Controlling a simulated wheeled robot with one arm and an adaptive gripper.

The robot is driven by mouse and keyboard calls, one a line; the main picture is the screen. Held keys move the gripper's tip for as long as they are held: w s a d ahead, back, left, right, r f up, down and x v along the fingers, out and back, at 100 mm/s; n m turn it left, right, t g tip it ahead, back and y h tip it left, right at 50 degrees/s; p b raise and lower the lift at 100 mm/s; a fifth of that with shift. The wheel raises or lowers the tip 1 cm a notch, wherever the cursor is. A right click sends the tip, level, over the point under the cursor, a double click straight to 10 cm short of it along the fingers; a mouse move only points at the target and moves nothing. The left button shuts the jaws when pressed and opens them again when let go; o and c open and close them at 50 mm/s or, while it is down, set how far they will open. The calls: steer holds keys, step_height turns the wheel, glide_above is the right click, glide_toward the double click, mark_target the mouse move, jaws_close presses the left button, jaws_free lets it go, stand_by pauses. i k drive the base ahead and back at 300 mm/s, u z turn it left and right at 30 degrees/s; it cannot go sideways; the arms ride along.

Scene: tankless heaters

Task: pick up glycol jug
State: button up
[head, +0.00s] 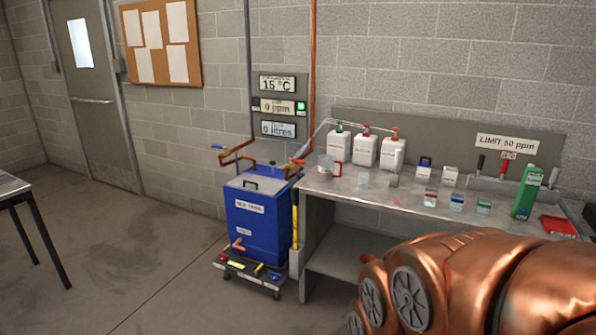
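White jugs stand in a row at the back of the workbench: one with a green cap (340,143), one with a red cap (366,149) and one with an orange cap (392,153). Their labels are too small to read. I cannot tell which of these containers is the glycol jug. No gripper fingers show in this view.
The workbench (325,185) also bears a white mug (329,166), several small beakers and boxes, and a red item (558,226). A blue tank (258,215) stands on a wheeled base left of it. Another table (12,187) is at far left. The floor between is clear.

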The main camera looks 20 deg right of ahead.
mark_target(325, 163)
steer(key=u, duration=0.75)
steer(key=i, duration=2.35)
steer(key=z, duration=1.3)
steer(key=i, duration=0.75)
steer(key=z, duration=0.65)
steer(key=i, duration=0.4)
